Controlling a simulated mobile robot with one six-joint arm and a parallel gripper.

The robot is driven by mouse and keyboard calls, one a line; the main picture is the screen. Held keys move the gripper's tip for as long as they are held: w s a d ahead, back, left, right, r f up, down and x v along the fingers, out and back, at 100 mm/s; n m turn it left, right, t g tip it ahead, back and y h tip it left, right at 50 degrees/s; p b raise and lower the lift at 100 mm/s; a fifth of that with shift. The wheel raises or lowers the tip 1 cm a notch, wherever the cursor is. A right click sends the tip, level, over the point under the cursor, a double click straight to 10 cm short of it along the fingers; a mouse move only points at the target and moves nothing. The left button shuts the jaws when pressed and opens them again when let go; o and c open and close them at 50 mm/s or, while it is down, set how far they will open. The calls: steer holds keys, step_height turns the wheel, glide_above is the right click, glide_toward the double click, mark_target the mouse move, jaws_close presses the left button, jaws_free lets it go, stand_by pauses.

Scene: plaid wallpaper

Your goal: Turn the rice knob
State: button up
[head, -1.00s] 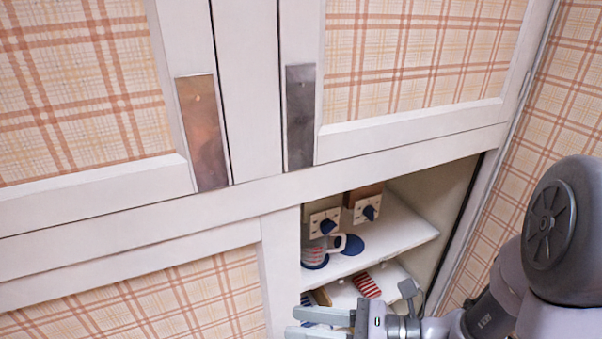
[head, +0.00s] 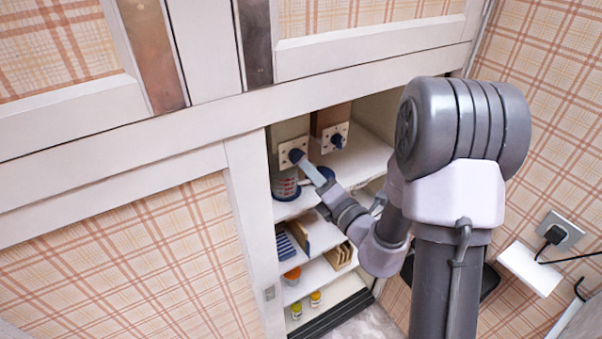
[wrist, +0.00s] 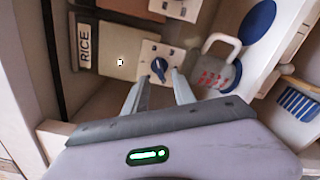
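The rice dispenser (wrist: 112,50) shows in the wrist view as a beige box with a "RICE" label (wrist: 85,45) at its left. Its dark blue knob (wrist: 159,66) sits on a cream plate (wrist: 152,50) with corner screws. In the head view this knob (head: 296,155) is on the left-hand box on the upper shelf. My gripper (wrist: 160,78) is open, with its two fingers apart and their tips on either side of the knob. I cannot tell whether either finger touches it. In the head view my gripper (head: 309,170) reaches into the cupboard, close to the knob.
A second box with a similar knob (head: 337,141) stands to the right. A mug (wrist: 214,70) and a blue disc (wrist: 258,22) are beside the rice knob. Lower shelves hold jars (head: 296,311) and a rack (head: 340,256). A closed door (head: 140,270) bounds the opening's left.

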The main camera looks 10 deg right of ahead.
mark_target(300, 159)
steer(key=x, duration=0.5)
steer(key=shift+w+a, duration=0.1)
steer(key=shift+w, duration=0.15)
jaws_close()
steer(key=n+b, duration=0.2)
steer(key=n, duration=0.4)
steer(key=shift+n+b, duration=0.3)
steer(key=shift+n, duration=0.1)
steer(key=n+b, duration=0.3)
steer(key=n, duration=0.2)
steer(key=shift+n, duration=0.3)
